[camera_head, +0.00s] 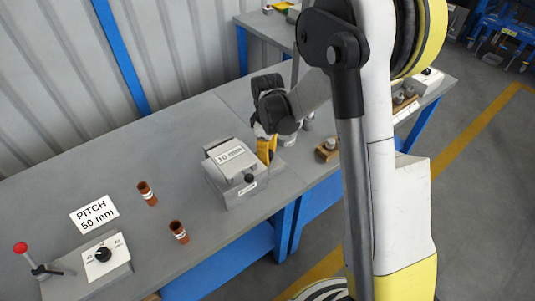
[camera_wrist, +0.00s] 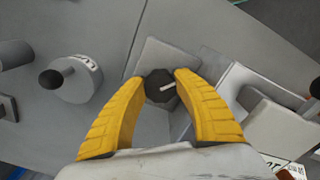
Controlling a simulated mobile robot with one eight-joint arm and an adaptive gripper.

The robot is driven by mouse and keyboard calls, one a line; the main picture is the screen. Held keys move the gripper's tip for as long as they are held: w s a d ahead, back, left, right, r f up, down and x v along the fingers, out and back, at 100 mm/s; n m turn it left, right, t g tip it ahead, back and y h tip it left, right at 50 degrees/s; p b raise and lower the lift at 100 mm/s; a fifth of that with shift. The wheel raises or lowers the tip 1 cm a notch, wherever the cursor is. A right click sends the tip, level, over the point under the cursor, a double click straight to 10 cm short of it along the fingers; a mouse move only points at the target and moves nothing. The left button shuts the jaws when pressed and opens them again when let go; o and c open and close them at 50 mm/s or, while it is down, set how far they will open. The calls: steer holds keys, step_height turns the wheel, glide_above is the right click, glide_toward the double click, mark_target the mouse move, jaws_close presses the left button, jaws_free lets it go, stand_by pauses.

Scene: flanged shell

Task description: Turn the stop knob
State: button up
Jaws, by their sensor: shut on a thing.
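In the wrist view, a black knob (camera_wrist: 158,91) with a white pointer line sits on a grey plate (camera_wrist: 163,55). My gripper (camera_wrist: 159,79) has its two yellow fingers on opposite sides of this knob, shut on it. The pointer line slants towards the right finger. In the head view my gripper (camera_head: 267,148) is at the bench, just behind and right of the 10 mm block (camera_head: 232,160); the knob is hidden there. A second black knob (camera_head: 103,254) with a marked white dial is on a box at the front left.
Two brown cylinders (camera_head: 147,193) (camera_head: 179,232), a "PITCH 50 mm" card (camera_head: 94,214) and a red-topped lever (camera_head: 22,249) are on the left bench. In the wrist view, a round grey part (camera_wrist: 78,80) is left of the knob and a pale block (camera_wrist: 262,112) is close on the right.

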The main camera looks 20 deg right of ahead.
steer(key=shift+m, duration=0.4)
steer(key=o, duration=1.2)
steer(key=shift+c, duration=0.2)
